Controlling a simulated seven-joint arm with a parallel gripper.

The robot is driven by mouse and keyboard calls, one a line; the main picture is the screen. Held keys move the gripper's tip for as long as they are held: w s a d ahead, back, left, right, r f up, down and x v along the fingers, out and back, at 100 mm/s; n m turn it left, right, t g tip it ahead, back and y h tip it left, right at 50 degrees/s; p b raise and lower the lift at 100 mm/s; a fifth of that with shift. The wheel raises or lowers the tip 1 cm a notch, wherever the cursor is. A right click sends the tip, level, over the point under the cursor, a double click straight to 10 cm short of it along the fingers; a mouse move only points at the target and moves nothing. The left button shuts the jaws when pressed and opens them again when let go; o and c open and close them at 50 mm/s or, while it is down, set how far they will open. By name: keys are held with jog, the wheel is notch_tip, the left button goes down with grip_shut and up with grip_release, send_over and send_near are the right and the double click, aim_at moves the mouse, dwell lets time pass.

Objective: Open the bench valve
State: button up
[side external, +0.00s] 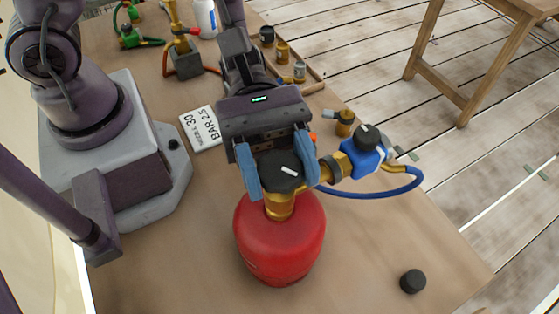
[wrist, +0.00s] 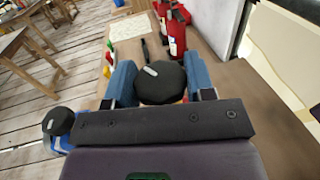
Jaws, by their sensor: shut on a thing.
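The bench valve has a round black knob (side external: 281,171) with a white mark, on a brass body (side external: 279,205) atop a red cylinder (side external: 280,240). The cylinder stands upright on the bench. My gripper (side external: 279,172) is shut on the knob, with one blue finger on each side. In the wrist view the knob (wrist: 162,82) sits between the two blue fingers, its white mark toward the upper left. A blue regulator (side external: 362,155) with its own black knob (side external: 368,135) joins the brass body on the right.
A blue hose (side external: 385,192) curves from the regulator. A black cap (side external: 412,281) lies at the front right of the bench. Brass fittings (side external: 283,53) stand along the back right edge.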

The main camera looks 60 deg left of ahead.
jog(key=shift+n+t, duration=0.6)
jog(key=shift+t, duration=0.4)
jog(key=o, duration=0.9)
jog(key=shift+m+g, duration=0.3)
jog(key=shift+g, duration=0.2)
